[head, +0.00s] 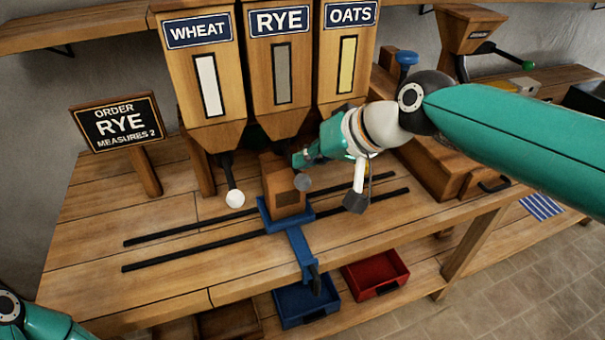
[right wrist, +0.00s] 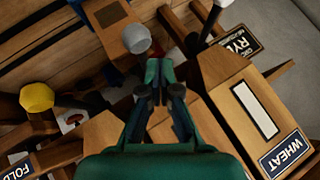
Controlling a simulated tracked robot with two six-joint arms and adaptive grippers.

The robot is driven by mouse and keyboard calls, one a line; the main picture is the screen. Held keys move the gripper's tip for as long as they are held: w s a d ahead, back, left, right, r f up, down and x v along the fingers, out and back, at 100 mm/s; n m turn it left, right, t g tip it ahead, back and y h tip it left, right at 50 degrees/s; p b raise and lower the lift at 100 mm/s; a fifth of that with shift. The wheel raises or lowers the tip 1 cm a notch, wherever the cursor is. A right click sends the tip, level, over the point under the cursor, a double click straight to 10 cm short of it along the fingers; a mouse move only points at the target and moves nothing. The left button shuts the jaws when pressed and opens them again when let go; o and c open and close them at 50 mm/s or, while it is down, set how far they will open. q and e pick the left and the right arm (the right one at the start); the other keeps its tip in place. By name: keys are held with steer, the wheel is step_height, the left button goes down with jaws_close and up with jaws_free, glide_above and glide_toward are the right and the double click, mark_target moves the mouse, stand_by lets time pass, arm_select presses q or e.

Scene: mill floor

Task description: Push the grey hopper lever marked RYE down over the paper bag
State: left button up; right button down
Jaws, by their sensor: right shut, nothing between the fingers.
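The RYE hopper (head: 281,75) stands between the WHEAT and OATS hoppers. Its lever's grey knob (head: 303,182) shows at the right upper edge of the paper bag (head: 286,196). The brown bag stands upright on a blue carriage (head: 265,222) below the RYE spout. My right gripper (head: 300,158) is shut and empty, just above the grey knob in the head view. In the right wrist view the grey knob (right wrist: 136,38) is beside the closed fingertips (right wrist: 160,64); I cannot tell whether they touch. The lever's arm is mostly hidden. My left gripper is out of view.
The WHEAT lever's white knob (head: 235,198) hangs left of the bag. The yellow knob (right wrist: 37,97) shows in the right wrist view. The carriage sits on two black rails (head: 180,256). An order sign (head: 121,122) reads RYE, measures 2. Blue (head: 304,302) and red (head: 376,275) bins stand below.

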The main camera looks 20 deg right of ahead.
mark_target(310, 183)
steer(key=shift+f, duration=0.1)
steer(key=shift+f+b, duration=0.25)
steer(key=shift+b, duration=0.15)
steer(key=shift+f+b, duration=2.3)
steer(key=shift+f, duration=0.3)
stand_by(2.1)
stand_by(0.6)
steer(key=shift+r+p, duration=2.55)
steer(key=shift+r, duration=0.5)
steer(key=shift+r+p, duration=2.05)
steer(key=shift+r, duration=0.4)
